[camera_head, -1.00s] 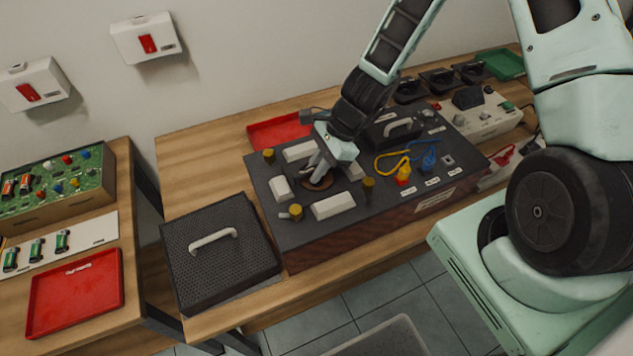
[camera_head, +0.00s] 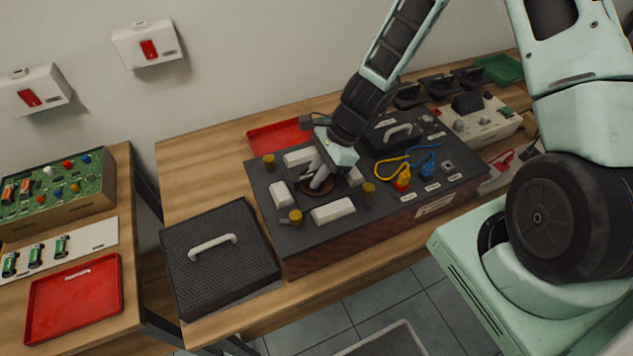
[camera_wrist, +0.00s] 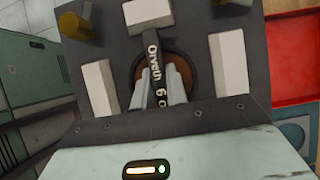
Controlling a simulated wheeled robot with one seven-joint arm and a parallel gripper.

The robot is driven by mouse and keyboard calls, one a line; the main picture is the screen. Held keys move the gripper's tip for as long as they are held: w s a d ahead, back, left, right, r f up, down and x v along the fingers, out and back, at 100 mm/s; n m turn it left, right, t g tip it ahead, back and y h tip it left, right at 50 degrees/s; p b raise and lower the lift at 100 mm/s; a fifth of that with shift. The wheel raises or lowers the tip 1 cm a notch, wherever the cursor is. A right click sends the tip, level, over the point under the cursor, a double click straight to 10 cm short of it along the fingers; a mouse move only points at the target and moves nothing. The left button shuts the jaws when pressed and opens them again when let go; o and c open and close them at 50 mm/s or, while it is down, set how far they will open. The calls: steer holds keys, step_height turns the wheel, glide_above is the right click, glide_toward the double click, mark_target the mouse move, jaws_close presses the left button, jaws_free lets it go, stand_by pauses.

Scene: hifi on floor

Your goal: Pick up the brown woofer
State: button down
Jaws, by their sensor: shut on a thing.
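The brown woofer (camera_head: 307,189) is a round disc set in the top of a black speaker panel (camera_head: 266,205). It also shows in the wrist view (camera_wrist: 183,64), where a dark bar with white lettering (camera_wrist: 153,45) crosses in front of it. My gripper (camera_head: 318,183) is over the woofer with its fingers pointing down. In the wrist view my gripper (camera_wrist: 158,78) has its two light fingers shut on the lettered bar, one on each side. The fingers hide part of the disc. I cannot tell whether the woofer is lifted off the panel.
White blocks (camera_head: 333,210) and brass knobs (camera_head: 295,216) stand around the woofer. Blue and yellow cables (camera_head: 408,162) lie to its right. A black mesh cover with a white handle (camera_head: 220,255) sits at left. A red tray (camera_head: 278,137) is behind.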

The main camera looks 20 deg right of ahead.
steer(key=shift+r, duration=0.15)
step_height(320, 180, up, 10)
steer(key=shift+f, duration=0.1)
stand_by(0.4)
